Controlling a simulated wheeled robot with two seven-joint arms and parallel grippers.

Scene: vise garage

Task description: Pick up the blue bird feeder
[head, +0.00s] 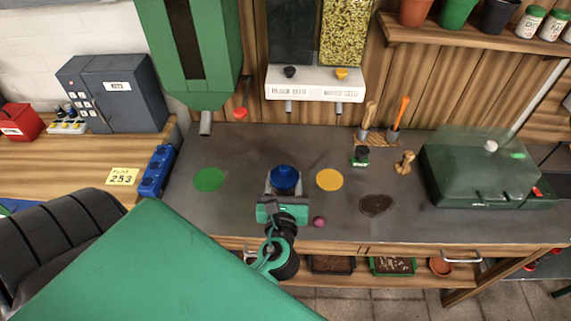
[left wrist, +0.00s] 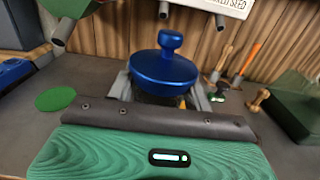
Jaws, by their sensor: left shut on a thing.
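The blue bird feeder (head: 285,177) has a round blue lid with a knob on top. It stands upright at the middle of the grey worktop. My left gripper (head: 284,189) reaches it from the front, with its fingers on both sides of the feeder, and is shut on it. In the left wrist view the blue lid (left wrist: 164,70) shows large between the grey fingers (left wrist: 160,92). The feeder's lower body is mostly hidden by my gripper. I cannot tell whether its base touches the worktop. My right gripper is not in view.
A green disc (head: 209,179) lies left of the feeder and a yellow disc (head: 329,180) right of it. A small dark pink ball (head: 319,222) is near the front. A white dispenser (head: 315,84) hangs behind. A green lidded box (head: 478,168) stands at the right.

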